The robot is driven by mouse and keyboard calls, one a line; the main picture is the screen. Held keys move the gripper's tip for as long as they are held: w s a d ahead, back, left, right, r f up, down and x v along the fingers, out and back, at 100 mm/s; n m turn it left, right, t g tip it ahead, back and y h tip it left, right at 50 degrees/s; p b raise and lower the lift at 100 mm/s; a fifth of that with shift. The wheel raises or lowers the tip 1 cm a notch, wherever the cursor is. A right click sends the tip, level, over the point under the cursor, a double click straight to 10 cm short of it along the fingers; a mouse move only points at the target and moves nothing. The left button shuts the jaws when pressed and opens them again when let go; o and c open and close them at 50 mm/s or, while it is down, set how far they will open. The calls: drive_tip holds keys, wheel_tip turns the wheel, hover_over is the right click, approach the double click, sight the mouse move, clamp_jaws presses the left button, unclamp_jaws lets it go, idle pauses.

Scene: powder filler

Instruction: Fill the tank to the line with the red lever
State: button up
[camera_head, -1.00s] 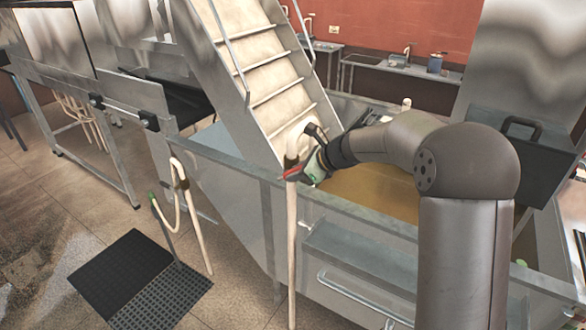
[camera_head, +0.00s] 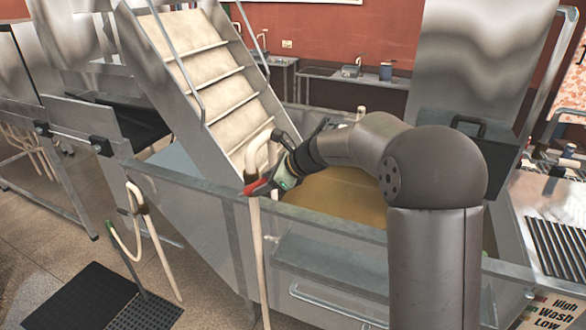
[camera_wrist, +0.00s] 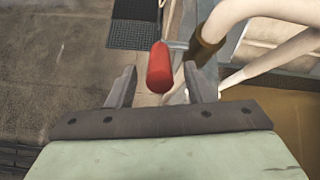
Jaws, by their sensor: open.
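The red lever (camera_wrist: 160,68) shows between the two spread fingers of my gripper (camera_wrist: 160,88) in the wrist view, with a gap to either side. In the head view the red lever (camera_head: 257,187) sticks out left beside the cream pipe (camera_head: 255,240), at my gripper (camera_head: 270,182). The gripper is open, and I cannot tell whether it touches the lever. The tank (camera_head: 330,235) is a metal trough with brownish-yellow liquid (camera_head: 345,195) in it. The fill line cannot be made out.
A metal conveyor chute (camera_head: 215,75) rises from the tank behind the gripper. A second hose (camera_head: 150,235) hangs on the tank's left side. A dark mat (camera_head: 65,300) lies on the floor at lower left. A panel reading High, Wash, Low (camera_head: 560,312) is at lower right.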

drive_tip(key=b+v, duration=0.2)
drive_tip(key=v, duration=1.2)
drive_tip(key=shift+a, duration=0.1)
